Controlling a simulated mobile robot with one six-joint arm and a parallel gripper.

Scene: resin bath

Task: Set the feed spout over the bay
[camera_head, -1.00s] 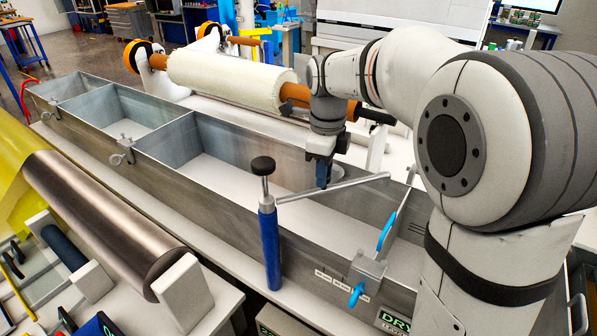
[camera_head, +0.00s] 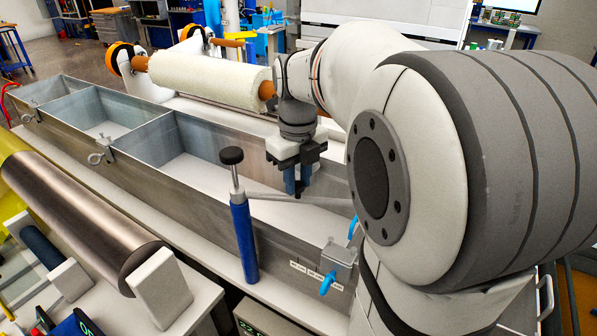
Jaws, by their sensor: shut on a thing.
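The feed spout is a thin grey tube (camera_head: 268,196) on top of a blue post (camera_head: 244,242) with a black knob (camera_head: 231,156). The post stands at the near wall of the long metal trough (camera_head: 185,207). The tube reaches right from the post, over the trough's near-right bay. My gripper (camera_head: 297,190) points down and is shut on the tube partway along it, with the fingertips hiding that part. The tube's far end shows to the right of the fingers, close to my arm. My arm hides the right end of the trough.
Dividers split the trough into bays, with a clamp (camera_head: 100,150) on the near wall. A blue-handled clamp (camera_head: 335,268) sits near my arm. A white roll (camera_head: 208,82) lies behind the trough.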

